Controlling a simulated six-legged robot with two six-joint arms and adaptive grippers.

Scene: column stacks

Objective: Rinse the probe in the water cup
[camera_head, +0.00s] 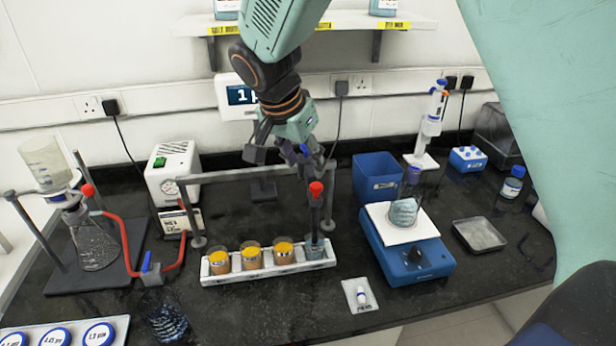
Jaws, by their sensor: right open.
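The probe (316,205) has a red top and a dark shaft. It is upright near the right end of a grey crossbar, and its lower end is at the clear water cup (316,247). I cannot tell whether the tip is in the liquid. The cup stands at the right end of a white rack (290,270), beside several orange-filled cups (252,256). My right gripper (284,158) comes down from the top, open and empty, above the crossbar, up and left of the probe's red top. My left gripper is not in view.
A grey stand (240,176) spans behind the rack. A blue stirrer (408,262) with a beaker (403,213) stands right, with a blue bin (376,178) behind. A flask (92,245) with red tubing is left. A glass (163,318) stands front left.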

